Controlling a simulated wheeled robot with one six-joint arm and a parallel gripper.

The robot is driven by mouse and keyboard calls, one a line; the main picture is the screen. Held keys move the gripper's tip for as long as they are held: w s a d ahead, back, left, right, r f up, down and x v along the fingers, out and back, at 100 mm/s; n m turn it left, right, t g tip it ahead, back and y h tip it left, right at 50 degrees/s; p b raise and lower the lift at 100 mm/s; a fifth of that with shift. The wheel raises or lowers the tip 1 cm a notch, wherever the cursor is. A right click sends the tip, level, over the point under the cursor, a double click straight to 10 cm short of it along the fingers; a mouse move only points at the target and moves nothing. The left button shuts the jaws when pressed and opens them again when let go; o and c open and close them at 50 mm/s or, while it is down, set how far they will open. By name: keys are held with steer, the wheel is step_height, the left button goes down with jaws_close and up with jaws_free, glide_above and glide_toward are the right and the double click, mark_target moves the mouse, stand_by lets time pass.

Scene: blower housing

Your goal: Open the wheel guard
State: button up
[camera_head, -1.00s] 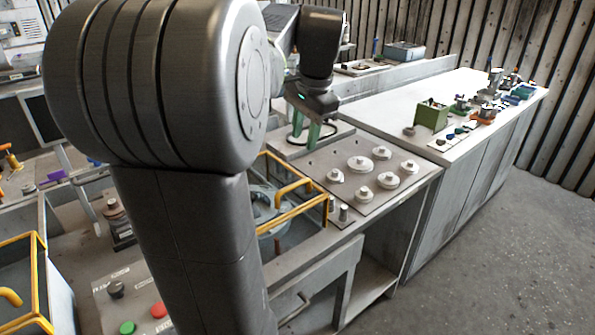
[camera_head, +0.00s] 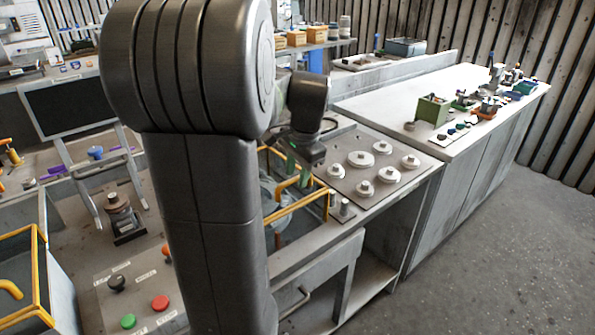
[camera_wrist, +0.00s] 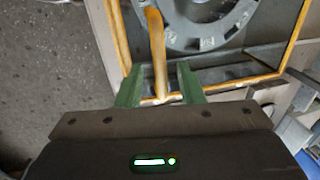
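The wheel guard (camera_head: 292,210) is a yellow-edged frame set in the bench, with a raised yellow handle, partly hidden behind my arm. In the wrist view, its yellow handle (camera_wrist: 157,50) runs down between my two green fingers, and the yellow frame (camera_wrist: 245,87) passes just beyond them. A grey toothed wheel (camera_wrist: 213,35) shows inside the frame. My gripper (camera_head: 297,165) is at the guard's handle; in the wrist view its fingers (camera_wrist: 160,84) are apart on either side of the handle, with gaps visible. The guard appears closed over the wheel.
A plate with several round metal pieces (camera_head: 360,158) lies right of the guard. A second yellow-edged frame (camera_head: 38,262) is at the left. A control panel (camera_head: 142,292) with red and green buttons stands in front. Bare floor (camera_head: 500,230) is at the right.

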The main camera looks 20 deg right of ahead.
jaws_close()
